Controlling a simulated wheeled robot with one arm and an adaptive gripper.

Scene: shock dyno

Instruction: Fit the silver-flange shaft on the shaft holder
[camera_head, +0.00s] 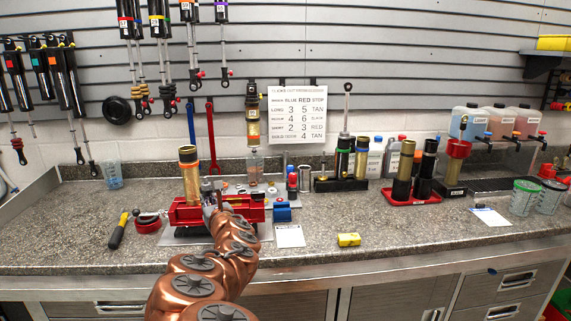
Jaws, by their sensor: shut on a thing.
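My copper-coloured arm reaches up from the bottom to the front of the red vise (185,213). My gripper (210,210) is small and partly hidden by the arm. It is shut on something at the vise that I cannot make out. A gold cylinder (189,176) stands upright at the vise's left part. A black holder block (341,185) stands at the back, right of my gripper. It bears a tall upright shaft (346,113) with a dark top end, a green-ringed dark body, and a gold cylinder (361,158). I cannot tell which piece is the silver-flange shaft.
A red tray (411,199) with gold and black cylinders stands right of the holder. The counter at the front right is mostly clear.

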